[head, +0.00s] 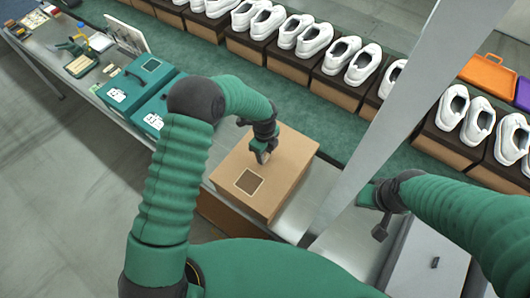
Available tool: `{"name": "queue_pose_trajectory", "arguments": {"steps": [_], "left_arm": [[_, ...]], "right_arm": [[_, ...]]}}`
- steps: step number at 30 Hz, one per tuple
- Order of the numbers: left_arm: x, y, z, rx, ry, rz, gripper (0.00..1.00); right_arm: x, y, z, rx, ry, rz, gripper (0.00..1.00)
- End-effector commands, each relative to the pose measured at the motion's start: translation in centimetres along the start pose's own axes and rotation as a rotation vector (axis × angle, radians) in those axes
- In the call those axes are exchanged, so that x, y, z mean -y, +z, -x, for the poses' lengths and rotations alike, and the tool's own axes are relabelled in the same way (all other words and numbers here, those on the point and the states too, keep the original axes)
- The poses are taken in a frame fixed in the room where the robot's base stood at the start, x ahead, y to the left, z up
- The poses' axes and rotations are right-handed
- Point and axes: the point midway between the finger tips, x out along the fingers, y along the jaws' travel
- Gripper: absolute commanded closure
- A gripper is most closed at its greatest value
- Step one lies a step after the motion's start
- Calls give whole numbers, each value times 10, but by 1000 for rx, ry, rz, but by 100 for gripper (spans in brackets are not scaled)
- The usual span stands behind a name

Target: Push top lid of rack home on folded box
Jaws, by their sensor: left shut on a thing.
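A brown cardboard box (288,165) stands on the bench in the middle of the head view. Its top is covered by a flat lid with a dark, light-edged square label (249,181) near the front left. My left gripper (262,156) reaches down onto the lid near its back left part. It is shut, with its fingertips at the lid; the fine contact is too small to see. My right gripper (380,229) is to the right of the box, apart from it, beside a pale metal post. Its fingers are too dark and small to read.
Teal cases (140,85) stand left of the box, with small tools beyond. Behind runs a green conveyor (330,135) with rows of white shoes (364,64) on brown boxes. A slanted metal post (395,110) stands between the box and my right arm. Orange and purple cases (488,75) lie far right.

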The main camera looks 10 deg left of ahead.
Motion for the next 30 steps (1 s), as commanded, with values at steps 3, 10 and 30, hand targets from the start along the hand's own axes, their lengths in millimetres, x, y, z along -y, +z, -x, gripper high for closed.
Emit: {"name": "queue_pose_trajectory", "arguments": {"steps": [3,10,30], "left_arm": [[0,0,-3,0,0,0,93],[0,0,-6,0,0,0,93],[0,0,-4,0,-1,0,35]], "right_arm": [[0,1,-2,0,0,0,72],[0,1,-4,0,0,0,72],[0,1,-4,0,0,0,72]]}}
